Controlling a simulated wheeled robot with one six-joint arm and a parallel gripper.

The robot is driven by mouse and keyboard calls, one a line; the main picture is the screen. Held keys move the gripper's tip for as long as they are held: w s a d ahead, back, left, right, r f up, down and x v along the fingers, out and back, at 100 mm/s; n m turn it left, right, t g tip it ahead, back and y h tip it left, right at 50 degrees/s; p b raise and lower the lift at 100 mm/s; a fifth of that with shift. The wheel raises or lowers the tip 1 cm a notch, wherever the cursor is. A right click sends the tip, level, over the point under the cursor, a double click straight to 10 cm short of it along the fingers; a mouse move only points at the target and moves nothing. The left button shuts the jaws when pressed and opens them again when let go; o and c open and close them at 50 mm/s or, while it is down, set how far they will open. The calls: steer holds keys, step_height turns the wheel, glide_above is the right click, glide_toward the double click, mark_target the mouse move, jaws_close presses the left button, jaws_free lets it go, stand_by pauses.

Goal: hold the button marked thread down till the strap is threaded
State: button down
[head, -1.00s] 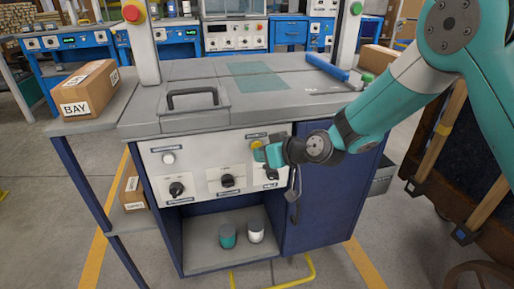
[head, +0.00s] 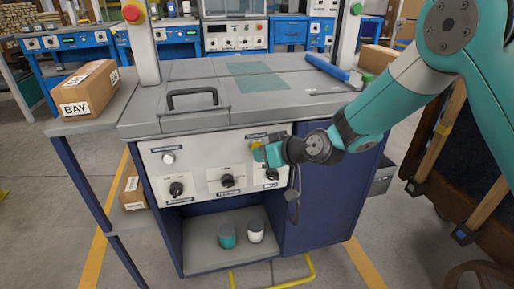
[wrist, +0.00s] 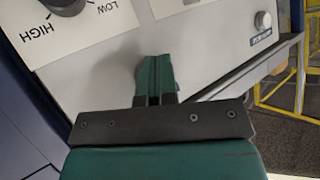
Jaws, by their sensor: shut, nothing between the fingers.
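My gripper (head: 259,154) is at the upper right of the white control panel (head: 208,168), its teal fingers closed together and empty. Part of a yellow button (head: 256,144) shows right at the fingertips, under a small dark label too small to read. In the wrist view the shut fingers (wrist: 155,62) point straight at the panel face and cover the button. I cannot tell how far the button is pressed. The strap cannot be made out in any view.
A pale button (head: 168,158) sits at the panel's upper left, above a row of dark knobs (head: 227,181). The wrist view shows a HIGH/LOW knob (wrist: 65,4). Two cups (head: 256,232) stand on the shelf below. A box marked BAY (head: 88,89) is on the left side table.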

stand_by(0.4)
steer(key=shift+s+d, duration=0.25)
steer(key=shift+s, duration=0.5)
steer(key=shift+s, duration=0.15)
steer(key=s+b, duration=0.1)
steer(key=s, duration=0.1)
steer(key=s+d, duration=0.1)
steer(key=s, duration=0.1)
steer(key=shift+s+d+b, duration=0.15)
steer(key=shift+s+b, duration=0.1)
steer(key=shift+b, duration=0.1)
